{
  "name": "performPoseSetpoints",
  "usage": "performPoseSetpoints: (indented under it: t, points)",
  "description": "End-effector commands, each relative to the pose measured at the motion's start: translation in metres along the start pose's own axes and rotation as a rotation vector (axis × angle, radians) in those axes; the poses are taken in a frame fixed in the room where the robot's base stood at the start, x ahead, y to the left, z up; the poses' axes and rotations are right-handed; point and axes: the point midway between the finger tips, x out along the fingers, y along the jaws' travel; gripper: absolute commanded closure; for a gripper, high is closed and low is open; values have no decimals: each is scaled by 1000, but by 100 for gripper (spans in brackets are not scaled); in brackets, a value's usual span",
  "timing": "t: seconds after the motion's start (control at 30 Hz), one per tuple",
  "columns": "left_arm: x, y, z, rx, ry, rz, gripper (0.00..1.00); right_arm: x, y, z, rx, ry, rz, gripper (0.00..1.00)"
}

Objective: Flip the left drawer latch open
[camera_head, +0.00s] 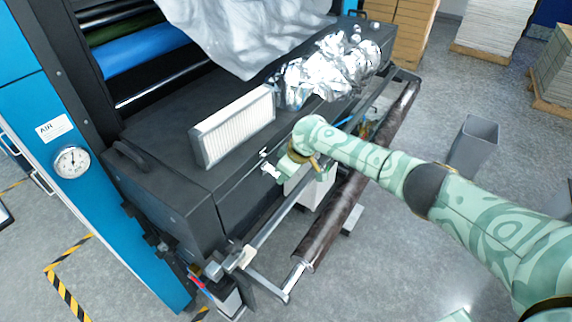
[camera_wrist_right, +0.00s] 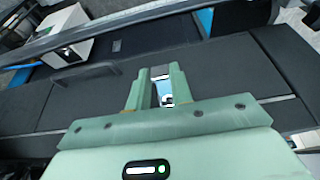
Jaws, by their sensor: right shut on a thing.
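My right gripper (camera_head: 272,169) reaches in from the right to the front face of the black machine housing (camera_head: 165,165). In the right wrist view its two pale green fingers (camera_wrist_right: 160,88) point at a dark panel (camera_wrist_right: 225,66) and are close together. A small grey metal piece, which looks like the left drawer latch (camera_wrist_right: 161,72), sits between the fingertips. In the head view the latch is too small and too covered by the gripper to tell its position. The drawer front looks flush with the housing. My left gripper is not in view.
A white pleated filter (camera_head: 235,128) and crumpled foil (camera_head: 328,72) lie on the housing top. A dark roller (camera_head: 345,205) and a metal bar run along the front below my right arm. A grey bin (camera_head: 472,145) stands on the open floor at right.

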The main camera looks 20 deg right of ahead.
Motion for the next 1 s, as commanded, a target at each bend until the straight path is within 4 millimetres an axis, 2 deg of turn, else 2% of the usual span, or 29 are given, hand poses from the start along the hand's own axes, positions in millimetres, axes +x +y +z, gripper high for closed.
performPoseSetpoints:
  t: [0.1, 0.4, 0.97, 1.0]
  points:
    - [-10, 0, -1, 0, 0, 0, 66, -6, -1, -6, 1, -74, -2, 100]
    - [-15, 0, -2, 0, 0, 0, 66, -10, -1, -9, 2, -191, -1, 100]
    - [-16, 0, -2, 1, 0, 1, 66, -11, 0, -9, -1, -221, -1, 100]
    - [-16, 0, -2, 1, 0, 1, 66, -11, 0, -9, -1, -220, -1, 73]
